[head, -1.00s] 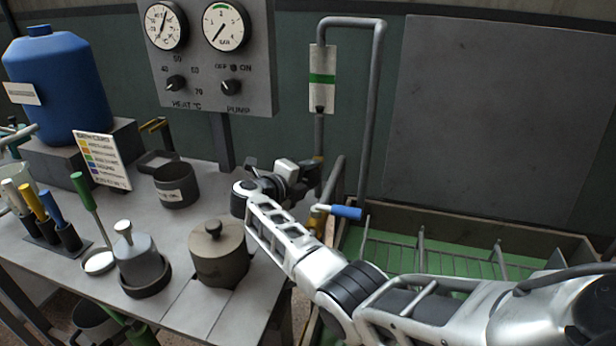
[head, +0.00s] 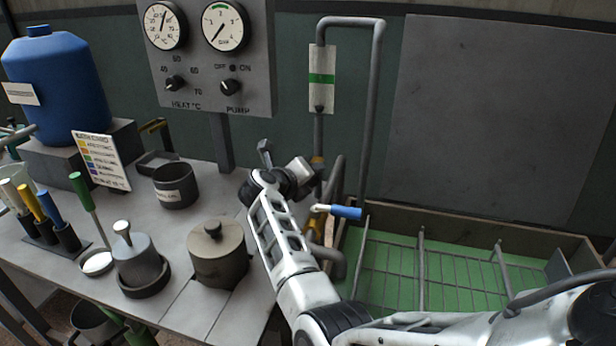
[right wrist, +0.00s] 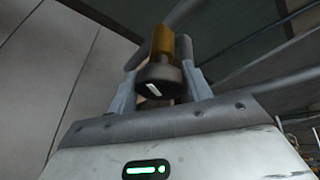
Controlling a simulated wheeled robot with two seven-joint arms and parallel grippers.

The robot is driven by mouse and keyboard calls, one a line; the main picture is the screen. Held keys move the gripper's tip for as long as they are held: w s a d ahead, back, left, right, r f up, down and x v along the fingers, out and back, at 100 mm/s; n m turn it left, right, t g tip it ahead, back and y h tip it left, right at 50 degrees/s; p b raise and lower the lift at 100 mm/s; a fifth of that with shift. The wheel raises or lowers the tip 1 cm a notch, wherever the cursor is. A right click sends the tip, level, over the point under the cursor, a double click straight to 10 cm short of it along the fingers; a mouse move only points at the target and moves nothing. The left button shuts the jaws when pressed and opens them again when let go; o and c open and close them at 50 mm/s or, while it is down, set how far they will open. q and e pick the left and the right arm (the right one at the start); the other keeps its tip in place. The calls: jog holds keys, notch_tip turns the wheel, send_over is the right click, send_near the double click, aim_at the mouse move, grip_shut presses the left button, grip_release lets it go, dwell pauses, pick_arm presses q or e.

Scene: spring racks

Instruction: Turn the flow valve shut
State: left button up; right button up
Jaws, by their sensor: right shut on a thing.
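The flow valve's dark round knob (right wrist: 160,86) with a white mark sits on a brass stem in the right wrist view. The fingers of my right gripper (right wrist: 160,92) stand on either side of the knob and are shut on it. In the head view my right gripper (head: 305,170) is at the pipe beside a brass fitting (head: 318,163), below the flow tube with a green band (head: 321,79). The knob itself is hidden there by the gripper. My left gripper is not in view.
A blue-handled lever (head: 345,212) sticks out just below my right gripper. A gauge panel (head: 205,85) stands behind left. A lidded pot (head: 217,255) is on the bench, left of my arm. A green-floored tray with a wire rack (head: 390,290) lies right.

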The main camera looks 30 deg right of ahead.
jog(key=shift+a+f+m, duration=0.1)
jog(key=shift+f+m, duration=0.05)
jog(key=shift+m, duration=0.25)
jog(key=shift+y, duration=0.3)
jog(key=o, duration=1)
jog(key=shift+c, duration=0.2)
jog(key=b+v, duration=0.1)
jog(key=v, duration=1.5)
jog(key=shift+s+b, duration=0.15)
jog(key=shift+b, duration=0.2)
